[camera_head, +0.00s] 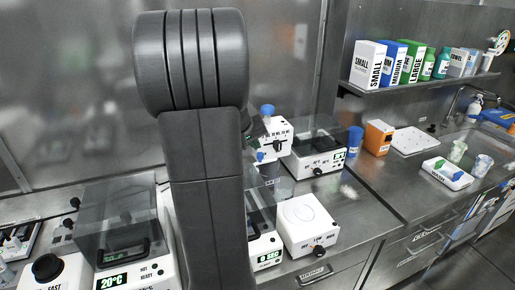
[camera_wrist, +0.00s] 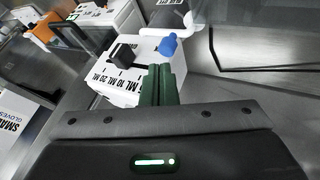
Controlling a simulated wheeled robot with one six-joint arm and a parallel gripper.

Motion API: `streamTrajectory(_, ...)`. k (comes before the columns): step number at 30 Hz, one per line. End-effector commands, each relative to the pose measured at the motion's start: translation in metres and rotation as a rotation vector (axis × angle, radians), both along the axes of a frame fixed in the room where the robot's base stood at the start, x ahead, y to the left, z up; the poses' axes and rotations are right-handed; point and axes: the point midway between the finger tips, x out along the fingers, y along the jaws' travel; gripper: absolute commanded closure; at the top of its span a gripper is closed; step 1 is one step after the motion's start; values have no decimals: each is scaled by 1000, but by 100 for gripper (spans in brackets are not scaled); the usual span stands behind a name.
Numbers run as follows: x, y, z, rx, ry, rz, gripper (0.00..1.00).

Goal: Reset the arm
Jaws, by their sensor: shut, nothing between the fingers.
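My arm stands upright and folded in the middle of the head view, and it hides part of the bench behind it. My gripper (camera_wrist: 160,72) shows in the wrist view with its dark green fingers together and nothing between them. Beyond the fingertips is a white dispenser box (camera_wrist: 118,82) with volume markings, a black knob and a blue cap; I cannot tell the exact gap. The same dispenser (camera_head: 273,138) shows in the head view just right of my arm.
A clear-lidded machine (camera_head: 115,230) stands left of my arm, another lidded machine (camera_head: 316,155) at the right. A white device with a round plate (camera_head: 307,225) sits near the front edge. A shelf (camera_head: 420,80) with glove boxes hangs at right. Bare bench (camera_head: 365,205) lies right of the white device.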

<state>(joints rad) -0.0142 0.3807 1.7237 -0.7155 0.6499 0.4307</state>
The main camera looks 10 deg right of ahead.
Motion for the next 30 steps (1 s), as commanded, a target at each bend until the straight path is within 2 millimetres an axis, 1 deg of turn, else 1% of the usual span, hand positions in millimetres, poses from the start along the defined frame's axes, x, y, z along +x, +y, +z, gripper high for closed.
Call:
streamTrajectory(1, -3, 4, 7, 1, -4, 1, 100)
streamTrajectory(7, -19, 17, 35, 0, -4, 1, 100)
streamTrajectory(13, -31, 27, 54, 1, -2, 1, 100)
streamTrajectory(18, -35, 30, 60, 0, 0, 0, 100)
streamTrajectory(26, -35, 30, 60, 0, 1, 0, 100)
streamTrajectory(30, -33, 28, 57, 0, 3, -1, 100)
